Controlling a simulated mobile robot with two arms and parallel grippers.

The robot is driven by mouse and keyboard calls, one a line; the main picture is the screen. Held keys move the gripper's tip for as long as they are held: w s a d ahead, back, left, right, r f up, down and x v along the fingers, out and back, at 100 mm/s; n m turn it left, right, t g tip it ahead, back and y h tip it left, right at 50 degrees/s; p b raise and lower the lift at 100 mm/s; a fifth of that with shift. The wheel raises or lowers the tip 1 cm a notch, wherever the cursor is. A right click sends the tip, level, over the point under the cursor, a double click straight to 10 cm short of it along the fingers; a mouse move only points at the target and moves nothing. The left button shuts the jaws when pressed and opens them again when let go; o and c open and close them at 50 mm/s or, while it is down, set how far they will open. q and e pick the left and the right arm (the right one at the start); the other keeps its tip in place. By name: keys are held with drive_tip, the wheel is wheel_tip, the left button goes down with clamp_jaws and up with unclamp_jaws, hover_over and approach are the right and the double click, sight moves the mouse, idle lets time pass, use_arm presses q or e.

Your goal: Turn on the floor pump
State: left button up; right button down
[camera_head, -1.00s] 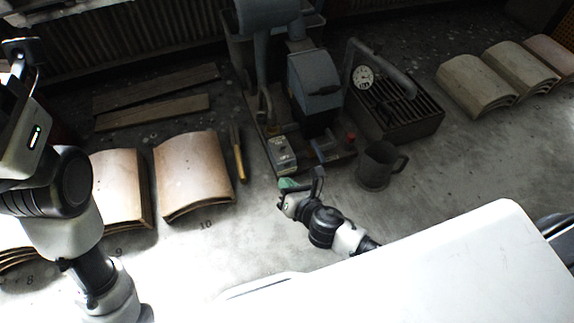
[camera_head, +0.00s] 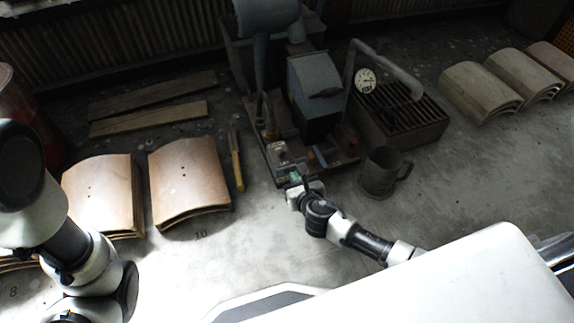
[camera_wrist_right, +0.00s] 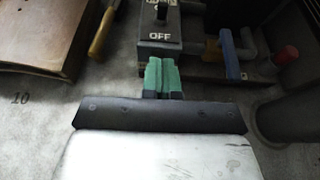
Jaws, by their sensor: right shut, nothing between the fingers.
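The floor pump (camera_head: 316,86) is a blue-grey machine on a dark base at the middle back. A grey switch box (camera_head: 279,152) sits at its front left corner. In the right wrist view, the box (camera_wrist_right: 148,47) has a dark toggle (camera_wrist_right: 161,10) above the word OFF; its upper edge is cut off. My right gripper (camera_head: 296,178) has green fingertips and is shut and empty. In the wrist view its fingertips (camera_wrist_right: 162,70) are just in front of the box's lower edge; I cannot tell whether they touch. My left arm shows at the left, but its gripper is outside the view.
A dark mug (camera_head: 383,174) stands right of the pump, near a grated box (camera_head: 405,119) with a gauge. A yellow-handled tool (camera_head: 236,167) and curved panels (camera_head: 190,177) lie to the left.

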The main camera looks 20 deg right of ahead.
sight(283, 154)
drive_tip(key=b+x, duration=0.2)
drive_tip(key=x, duration=0.2)
drive_tip(key=shift+s+f, duration=0.1)
drive_tip(key=shift+f, duration=0.1)
drive_tip(key=shift+w+r+b, duration=0.4)
drive_tip(key=shift+w+r, duration=0.4)
drive_tip(key=shift+w, duration=0.3)
drive_tip(key=shift+w+a+r, duration=0.1)
drive_tip(key=shift+w+r, duration=0.25)
drive_tip(key=shift+w, duration=0.15)
